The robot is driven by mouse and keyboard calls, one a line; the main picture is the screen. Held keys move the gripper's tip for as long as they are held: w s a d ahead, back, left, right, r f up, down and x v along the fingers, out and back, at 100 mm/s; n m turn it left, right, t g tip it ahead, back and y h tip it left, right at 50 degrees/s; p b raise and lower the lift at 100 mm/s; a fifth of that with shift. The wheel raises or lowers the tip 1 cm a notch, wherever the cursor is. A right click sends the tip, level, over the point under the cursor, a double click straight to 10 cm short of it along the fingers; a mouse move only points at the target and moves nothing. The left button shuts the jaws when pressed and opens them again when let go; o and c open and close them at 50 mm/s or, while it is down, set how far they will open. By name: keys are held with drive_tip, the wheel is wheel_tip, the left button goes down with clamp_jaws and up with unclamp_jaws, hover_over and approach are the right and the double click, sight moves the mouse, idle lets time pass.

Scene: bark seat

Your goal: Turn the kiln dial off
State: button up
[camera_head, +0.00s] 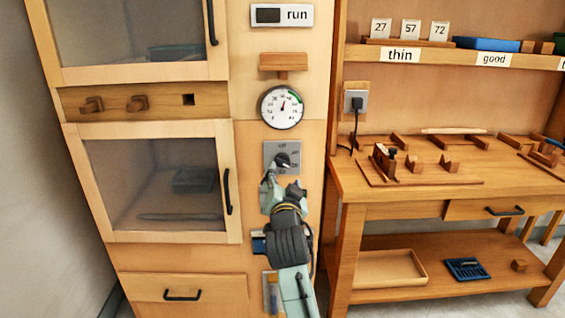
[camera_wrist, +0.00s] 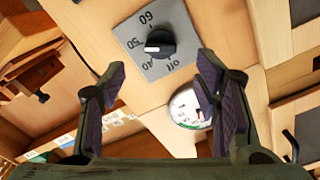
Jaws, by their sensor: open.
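The kiln dial is a black knob (camera_wrist: 160,43) with a white pointer mark on a grey square plate (camera_wrist: 185,20). The plate is marked 60, 50, 40 and off. In the wrist view the white mark points left, close to 50. In the head view the knob (camera_head: 282,159) sits on the panel below the round gauge, partly hidden by my gripper. My gripper (camera_wrist: 160,75) is open and empty, its two fingers apart on either side below the knob in the wrist view. I see no contact with the knob. In the head view my gripper (camera_head: 281,182) is just below the dial.
A round gauge (camera_head: 281,107) and a wooden peg block (camera_head: 283,63) are above the dial. Glass-door cabinets (camera_head: 155,185) stand left. A workbench (camera_head: 430,180) with wooden pieces stands right. A socket with a plug (camera_head: 356,102) is right of the gauge.

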sight(283, 164)
drive_tip(key=w+p, duration=0.2)
drive_tip(key=w, duration=0.6)
drive_tip(key=shift+w, duration=0.3)
drive_tip(key=shift+c, duration=0.4)
drive_tip(key=c, duration=1.1)
